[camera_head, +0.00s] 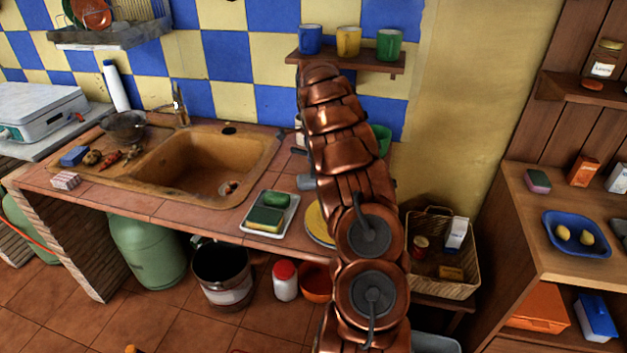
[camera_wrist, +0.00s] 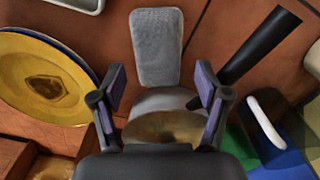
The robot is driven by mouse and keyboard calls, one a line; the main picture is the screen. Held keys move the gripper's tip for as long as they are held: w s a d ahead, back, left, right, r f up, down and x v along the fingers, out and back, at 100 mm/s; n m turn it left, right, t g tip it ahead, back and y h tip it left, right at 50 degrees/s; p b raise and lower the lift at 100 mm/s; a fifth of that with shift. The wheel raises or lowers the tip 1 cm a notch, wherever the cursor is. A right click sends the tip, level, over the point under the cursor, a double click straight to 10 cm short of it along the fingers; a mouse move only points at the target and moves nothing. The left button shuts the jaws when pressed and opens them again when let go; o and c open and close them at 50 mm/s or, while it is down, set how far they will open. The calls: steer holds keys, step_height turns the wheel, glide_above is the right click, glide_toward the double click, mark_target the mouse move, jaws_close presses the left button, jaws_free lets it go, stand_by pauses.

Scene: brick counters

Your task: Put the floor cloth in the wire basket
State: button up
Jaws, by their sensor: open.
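A flat grey rectangular cloth (camera_wrist: 157,47), which looks like the floor cloth, lies on the brown tiled counter in the wrist view. A small grey piece (camera_head: 306,183) beside my arm in the head view seems to be the same cloth, mostly hidden. My gripper (camera_wrist: 158,95) is open, its purple-padded fingers apart on the near side of the cloth and not around it. A grey rounded thing with a brassy disc shows between and below the fingers; I cannot tell what it is. A woven-looking basket (camera_head: 468,275) stands low at the right, holding a red tin and cartons.
A yellow plate (camera_wrist: 40,85) lies left of my gripper. A dark rod (camera_wrist: 258,48) lies to the right, near a blue thing with a white handle. In the head view, a sponge tray (camera_head: 250,232) and sink (camera_head: 205,170) are left of my arm; a mug shelf (camera_head: 345,58) is behind it.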

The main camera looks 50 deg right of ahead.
mark_target(314, 181)
steer(key=shift+s+f+p, duration=0.1)
steer(key=shift+f+p, duration=0.65)
steer(key=shift+f, duration=1.45)
steer(key=c, duration=1)
steer(key=shift+r, duration=0.1)
